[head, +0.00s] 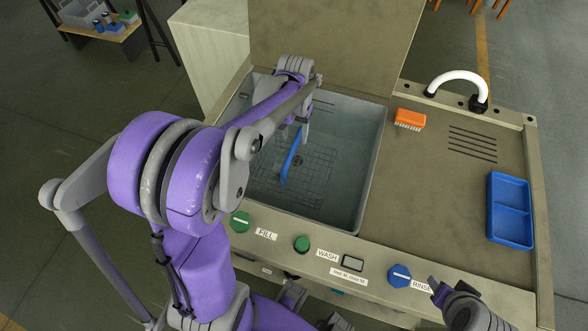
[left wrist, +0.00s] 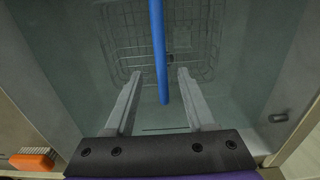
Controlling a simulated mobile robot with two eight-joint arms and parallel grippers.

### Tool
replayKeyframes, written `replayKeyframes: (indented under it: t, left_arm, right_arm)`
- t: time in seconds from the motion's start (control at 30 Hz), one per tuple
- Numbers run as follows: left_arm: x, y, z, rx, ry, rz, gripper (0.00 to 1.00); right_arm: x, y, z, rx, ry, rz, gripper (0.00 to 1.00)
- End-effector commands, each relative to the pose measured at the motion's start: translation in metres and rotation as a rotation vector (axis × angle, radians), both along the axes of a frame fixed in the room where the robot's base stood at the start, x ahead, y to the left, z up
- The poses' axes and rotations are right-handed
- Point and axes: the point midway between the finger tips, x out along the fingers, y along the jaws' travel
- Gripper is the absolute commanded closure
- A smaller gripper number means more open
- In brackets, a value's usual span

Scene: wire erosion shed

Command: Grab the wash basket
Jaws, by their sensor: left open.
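The wash basket (head: 305,180) is a wire mesh basket low in the grey basin, with a blue handle (head: 291,158) rising from it. My left gripper (head: 304,128) reaches down into the basin by the upper end of the handle. In the left wrist view my left gripper (left wrist: 159,73) is open, with the blue handle (left wrist: 158,45) showing between its two fingers and the wire mesh (left wrist: 125,35) beyond. Whether either finger touches the handle is unclear. My right gripper (head: 439,288) is at the lower right by the bench front; its jaw state is unclear.
The basin (head: 362,165) has walls around the basket, and a raised panel (head: 330,40) stands behind. On the right deck are an orange brush (head: 410,119), a blue tray (head: 510,211) and a white curved spout (head: 457,77). Knobs and buttons (head: 302,244) line the front.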

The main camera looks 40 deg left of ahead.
Motion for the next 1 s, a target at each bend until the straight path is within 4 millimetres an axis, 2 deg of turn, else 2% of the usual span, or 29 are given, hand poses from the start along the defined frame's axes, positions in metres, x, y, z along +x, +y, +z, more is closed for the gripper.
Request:
replayKeyframes:
  t: [0.27,0.5,0.8,0.87,1.0]
  left_arm:
    - [-0.002,0.000,-0.025,0.000,-0.001,0.000,0.44]
    - [-0.005,0.000,-0.059,0.000,-0.001,-0.001,0.44]
    - [-0.005,0.000,-0.065,0.001,-0.002,-0.001,0.44]
    - [-0.005,0.000,-0.065,0.001,-0.002,-0.001,0.52]
    - [-0.005,0.000,-0.065,0.001,-0.002,-0.001,0.77]
  right_arm:
    - [0.000,0.000,-0.001,0.000,0.001,0.000,0.50]
    - [-0.001,0.000,-0.002,0.000,0.001,0.000,0.50]
    - [-0.001,0.000,-0.003,0.000,0.001,0.000,0.50]
    - [-0.001,0.000,-0.003,0.000,0.001,0.000,0.50]
    - [-0.001,0.000,-0.003,0.000,0.001,0.000,0.50]
